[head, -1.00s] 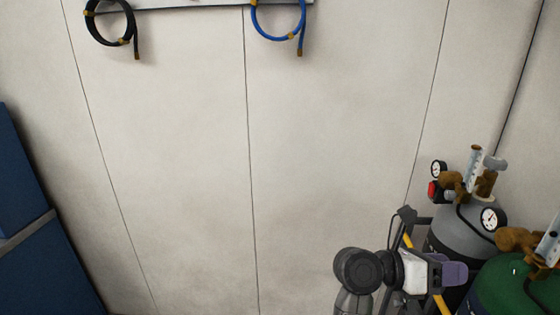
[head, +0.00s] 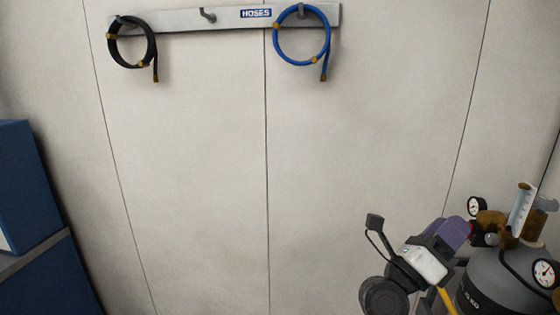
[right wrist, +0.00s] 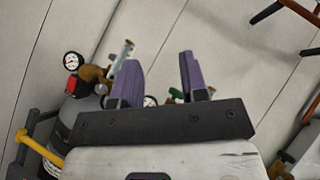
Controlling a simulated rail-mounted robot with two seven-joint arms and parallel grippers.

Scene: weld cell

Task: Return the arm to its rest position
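My right gripper (head: 452,232) is at the lower right of the head view, in front of the gas cylinders. In the right wrist view its two purple fingers (right wrist: 158,80) stand apart with nothing between them, so it is open and empty. The grey gas cylinder (head: 490,288) with brass regulator and round gauges is just right of the gripper in the head view. It also shows at the left of the right wrist view (right wrist: 80,108). I cannot tell whether gripper and regulator touch. My left gripper is not in view.
A hose rack (head: 180,20) on the wall holds a coiled black hose (head: 152,50) and a coiled blue hose (head: 328,45). A blue cabinet (head: 25,190) stands at the left. A yellow cart bar (right wrist: 38,148) is beside the cylinder. The wall's middle is clear.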

